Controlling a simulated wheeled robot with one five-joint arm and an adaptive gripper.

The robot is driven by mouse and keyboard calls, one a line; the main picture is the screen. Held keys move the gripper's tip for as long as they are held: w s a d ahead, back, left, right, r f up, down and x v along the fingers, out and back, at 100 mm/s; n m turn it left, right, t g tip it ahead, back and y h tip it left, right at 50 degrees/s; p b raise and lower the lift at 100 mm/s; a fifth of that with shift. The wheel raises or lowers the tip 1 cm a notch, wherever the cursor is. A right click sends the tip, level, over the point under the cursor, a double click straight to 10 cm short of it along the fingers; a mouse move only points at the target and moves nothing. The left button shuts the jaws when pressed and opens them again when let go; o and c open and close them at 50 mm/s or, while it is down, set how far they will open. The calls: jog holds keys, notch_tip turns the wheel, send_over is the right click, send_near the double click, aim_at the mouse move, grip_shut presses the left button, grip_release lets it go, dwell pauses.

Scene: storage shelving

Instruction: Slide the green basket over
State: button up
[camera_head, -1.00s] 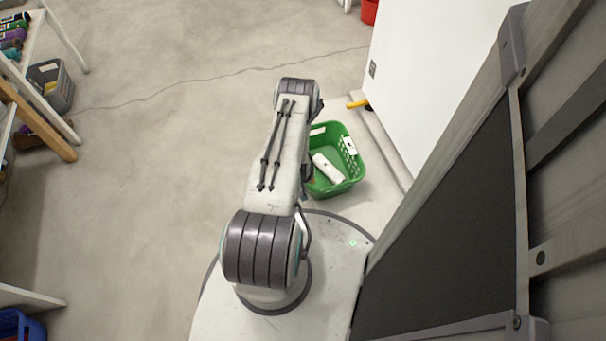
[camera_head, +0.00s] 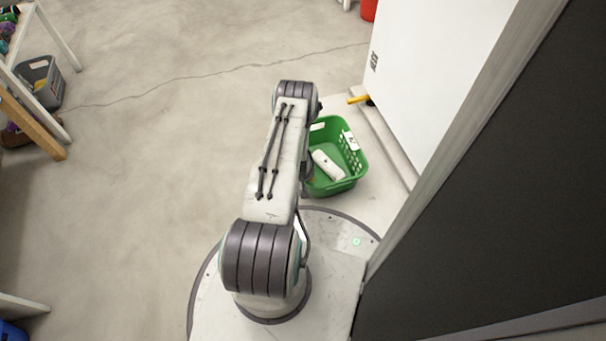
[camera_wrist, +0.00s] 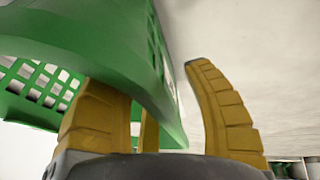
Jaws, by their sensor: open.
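The green basket (camera_head: 361,174) stands on the floor just right of my arm in the head view, with a white item (camera_head: 327,165) lying in it. Its green wall (camera_wrist: 148,60) fills the upper left of the wrist view, with a grid of holes at the left. My gripper (camera_wrist: 152,76) has yellow fingers spread apart, with the basket's wall passing between the left and right fingers. I cannot tell whether the fingers touch the wall. My arm hides the gripper and the basket's left edge in the head view.
A white cabinet (camera_head: 425,75) stands close right of the basket, with a yellow bar (camera_head: 358,100) near its foot. A dark panel (camera_head: 480,190) is close on the right. Shelving and a grey bin (camera_head: 42,80) are at the left. The floor (camera_head: 180,170) between is clear.

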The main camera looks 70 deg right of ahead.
jog(key=shift+d+f, duration=0.1)
jog(key=shift+f, duration=0.1)
jog(key=shift+c, duration=0.3)
grip_shut()
dwell(0.3)
